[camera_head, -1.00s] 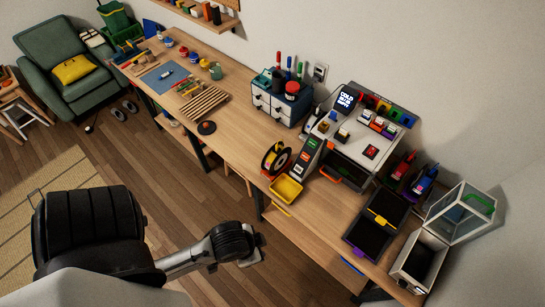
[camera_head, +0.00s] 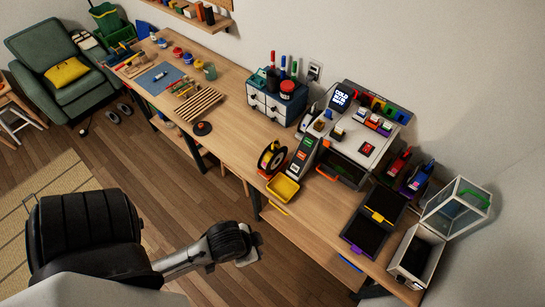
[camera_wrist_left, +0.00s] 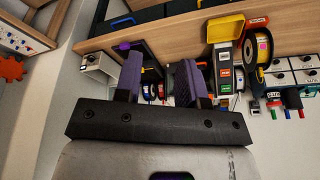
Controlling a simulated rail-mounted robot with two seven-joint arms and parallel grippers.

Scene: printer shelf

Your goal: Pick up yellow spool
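A black-sided spool with yellow-orange filament (camera_head: 272,159) stands upright on the bench, just behind a yellow tray (camera_head: 283,188). In the left wrist view, the spool (camera_wrist_left: 262,45) shows at the upper right beside the yellow tray (camera_wrist_left: 225,28). My left arm reaches in from the lower left of the head view, short of the bench's front edge; its fingers cannot be made out there. In the left wrist view my left gripper (camera_wrist_left: 159,80) has two dark purple fingers spread apart with nothing held between them. My right gripper is not in view.
A dark stand with coloured labels (camera_head: 301,158) is right of the spool. A white printer (camera_head: 352,135) and a drawer box (camera_head: 274,103) stand behind. Other spools (camera_head: 399,162) and an open clear-lidded box (camera_head: 418,255) are at the right. Bench left of the spool is fairly clear.

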